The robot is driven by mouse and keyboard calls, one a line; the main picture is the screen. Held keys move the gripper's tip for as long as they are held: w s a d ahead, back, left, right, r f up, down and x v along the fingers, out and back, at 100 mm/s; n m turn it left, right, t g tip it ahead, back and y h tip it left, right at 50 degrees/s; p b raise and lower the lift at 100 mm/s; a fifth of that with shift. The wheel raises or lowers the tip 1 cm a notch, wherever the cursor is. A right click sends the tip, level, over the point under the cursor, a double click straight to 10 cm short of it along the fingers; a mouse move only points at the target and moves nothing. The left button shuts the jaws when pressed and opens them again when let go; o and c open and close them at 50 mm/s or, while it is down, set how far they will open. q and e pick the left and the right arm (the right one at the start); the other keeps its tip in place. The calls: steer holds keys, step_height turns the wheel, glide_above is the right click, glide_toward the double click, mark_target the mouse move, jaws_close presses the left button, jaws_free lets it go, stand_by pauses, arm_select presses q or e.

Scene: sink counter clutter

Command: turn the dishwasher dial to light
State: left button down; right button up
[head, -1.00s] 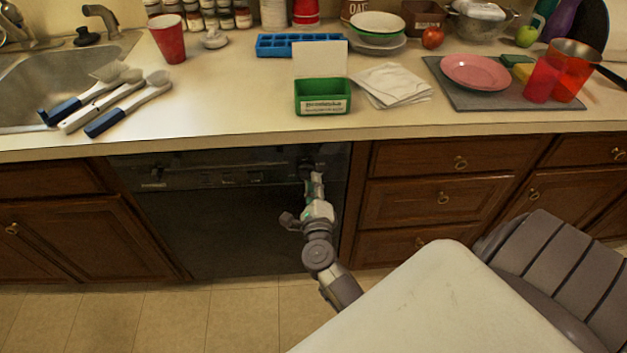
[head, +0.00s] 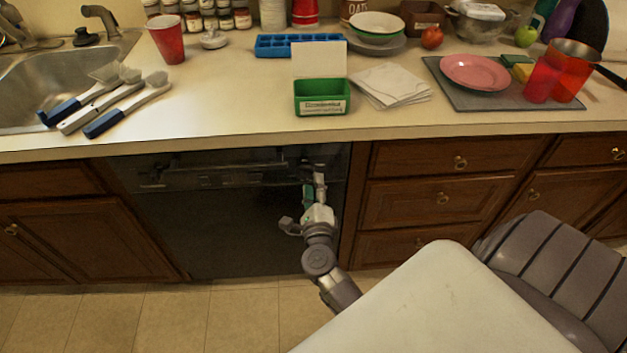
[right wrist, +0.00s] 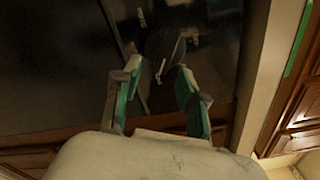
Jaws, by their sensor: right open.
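The dishwasher (head: 215,225) is a dark panel under the counter, with a control strip along its top. Its dark round dial (right wrist: 165,48) shows in the right wrist view, with a pale pointer line on it and small white lettering to its upper left. My right gripper (head: 314,182) is in front of the strip's right end in the head view. In the right wrist view the right gripper (right wrist: 159,70) is open, its green-sided fingers apart on either side of the dial's lower part. I cannot tell whether they touch it. My left gripper is not in view.
The counter edge (head: 230,142) overhangs the dishwasher just above my right gripper. Wooden drawers (head: 435,203) stand close to the right. The countertop holds a green box (head: 322,97), brushes, dishes and cups. The floor in front is clear.

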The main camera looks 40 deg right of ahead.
steer(key=v, duration=1.1)
steer(key=shift+s+f, duration=0.1)
steer(key=s+a+f+n+g+y+p, duration=0.1)
steer(key=s+a+f+n+y, duration=0.2)
steer(key=f+n, duration=0.45)
steer(key=s+a+f+n+g+y+p, duration=0.1)
steer(key=a+f+n+g+y, duration=0.1)
steer(key=a+f+n+y, duration=0.5)
steer(key=s+a+f+n+g, duration=0.1)
steer(key=s+f+n, duration=0.3)
steer(key=f, duration=0.6)
steer(key=s+d+f+n+g, duration=0.2)
steer(key=s+f+n+g, duration=0.1)
steer(key=s, duration=0.5)
steer(key=s+d+f+n+g+p, duration=0.1)
steer(key=s+d+f+n+g, duration=0.1)
steer(key=s+f+n, duration=0.4)
steer(key=s+d+f+n+g+p, duration=0.1)
steer(key=s+d+f+n+g, duration=0.2)
steer(key=s, duration=0.7)
step_height(320, 180, down, 4)
steer(key=shift+s+f+n+g, duration=0.1)
steer(key=shift+s+n+g, duration=0.25)
steer(key=shift+n+g, duration=0.8)
steer(key=shift+d, duration=0.1)
